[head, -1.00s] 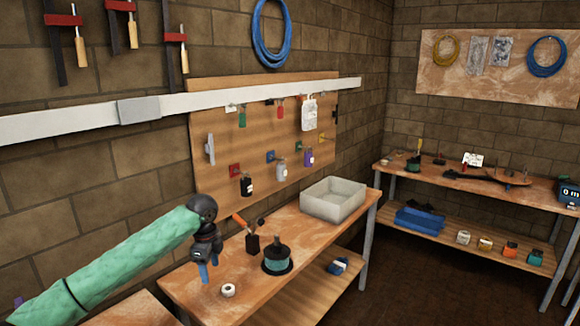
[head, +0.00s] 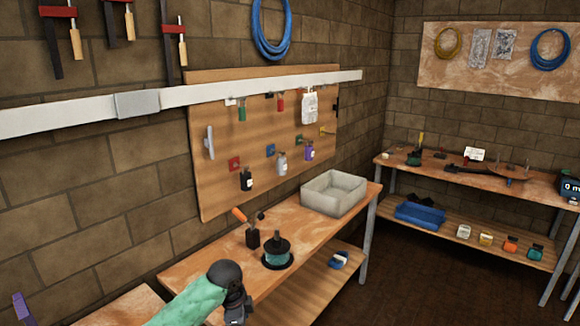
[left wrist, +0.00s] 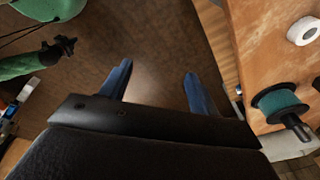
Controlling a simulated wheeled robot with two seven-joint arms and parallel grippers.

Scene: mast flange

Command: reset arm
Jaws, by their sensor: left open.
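My left gripper (left wrist: 157,82) is open in the left wrist view, with its two blue fingers apart and nothing between them. Dark floor shows beyond the fingers, beside the bench edge. In the head view my left arm, in a green sleeve, comes in low at the bottom. Its black wrist is in front of the near edge of the workbench (head: 318,228), and the fingers cannot be made out there. My right gripper cannot be identified in either view.
A teal spool (head: 278,250) stands on the bench, also in the left wrist view (left wrist: 281,104). Near it are a white roll (left wrist: 303,30), a black holder with an orange-handled tool (head: 252,238) and a grey bin (head: 334,192). A pegboard (head: 215,130) hangs behind.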

